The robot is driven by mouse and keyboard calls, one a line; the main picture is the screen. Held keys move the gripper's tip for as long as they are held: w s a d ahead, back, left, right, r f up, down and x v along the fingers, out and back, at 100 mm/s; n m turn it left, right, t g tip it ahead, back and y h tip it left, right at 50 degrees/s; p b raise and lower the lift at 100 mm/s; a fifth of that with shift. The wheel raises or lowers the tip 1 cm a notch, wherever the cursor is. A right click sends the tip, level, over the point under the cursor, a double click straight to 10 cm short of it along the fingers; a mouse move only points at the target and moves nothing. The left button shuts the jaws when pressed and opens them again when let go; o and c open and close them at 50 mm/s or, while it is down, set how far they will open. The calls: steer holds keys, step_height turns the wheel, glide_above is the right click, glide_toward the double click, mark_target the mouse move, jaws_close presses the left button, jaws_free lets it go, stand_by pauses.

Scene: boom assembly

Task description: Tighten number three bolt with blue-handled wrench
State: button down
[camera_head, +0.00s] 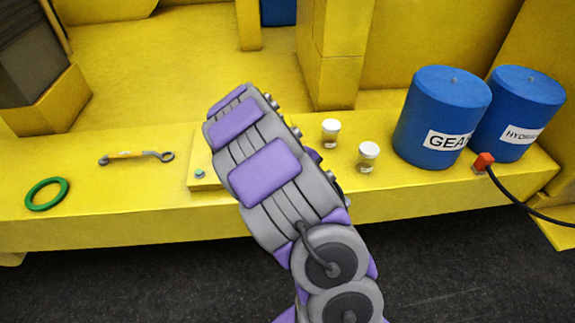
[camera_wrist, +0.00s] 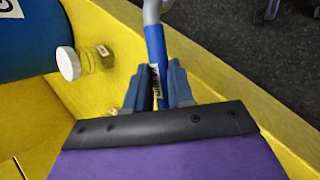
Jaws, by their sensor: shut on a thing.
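In the wrist view my gripper (camera_wrist: 160,88) is shut on the blue handle of a wrench (camera_wrist: 156,48). The grey upper end of the wrench runs out of the top of that view. In the head view my arm hides the gripper and the wrench. A small bolt (camera_head: 199,174) sits on a raised yellow plate (camera_head: 207,184) on the yellow ledge, just left of my arm. The rest of the plate is behind the arm. No bolt number is readable, so I cannot tell which is number three.
Two white-lidded jars (camera_head: 331,132) (camera_head: 368,156) stand right of my arm. Two blue drums (camera_head: 440,115) (camera_head: 522,110) and a red-ended black hose (camera_head: 484,162) are further right.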

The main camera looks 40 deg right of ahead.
steer(key=shift+r, duration=0.1)
steer(key=shift+r+p, duration=1.05)
steer(key=shift+r, duration=0.85)
step_height(320, 180, up, 5)
steer(key=p, duration=0.2)
steer(key=shift+p, duration=0.3)
